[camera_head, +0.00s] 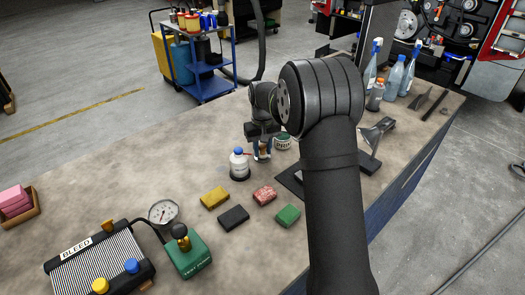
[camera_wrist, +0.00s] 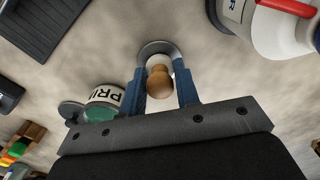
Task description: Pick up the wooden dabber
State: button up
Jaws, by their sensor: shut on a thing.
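The wooden dabber (camera_wrist: 159,82) has a rounded tan wooden end and sits between the two blue fingers of my gripper (camera_wrist: 160,88) in the wrist view. A pale part and a grey disc (camera_wrist: 150,47) show beyond the wood; I cannot tell whether the disc belongs to the dabber. In the head view my gripper (camera_head: 262,152) points down over the bench, shut on the dabber, which is mostly hidden there. I cannot tell whether the dabber touches the bench. A green and white tin (camera_wrist: 104,98) stands close beside the fingers.
A blue-capped bottle (camera_head: 239,166) stands just left of my gripper. Yellow (camera_head: 214,197), black (camera_head: 233,217), red (camera_head: 265,194) and green (camera_head: 288,215) blocks lie nearer. A gauge (camera_head: 163,212) and a green box (camera_head: 187,257) are at front left. The bench's left middle is clear.

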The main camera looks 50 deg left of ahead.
aim_at(264, 146)
notch_tip(264, 146, up, 4)
jog(key=shift+w+d+r, duration=0.15)
jog(key=shift+r, duration=0.05)
jog(key=w+d+r, duration=0.5)
jog(key=d+r, duration=0.1)
jog(key=d, duration=0.4)
jog(key=shift+r, duration=0.2)
jog(key=shift+w, duration=0.1)
jog(key=o, duration=0.3)
jog(key=shift+c, duration=1.1)
jog(key=w+d+f+m, duration=0.2)
jog(key=d+m, duration=0.1)
jog(key=d, duration=0.7)
jog(key=w+d+f+m, duration=0.1)
jog(key=w+d+m, duration=0.2)
jog(key=d, duration=0.7)
jog(key=w+d+f+m, duration=0.3)
jog(key=d+f, duration=0.8)
jog(key=d, duration=0.1)
jog(key=w+d+f+m, duration=0.4)
jog(key=d+f, duration=0.7)
jog(key=d, duration=0.2)
jog(key=shift+d+m, duration=0.15)
jog(key=shift+m, duration=0.15)
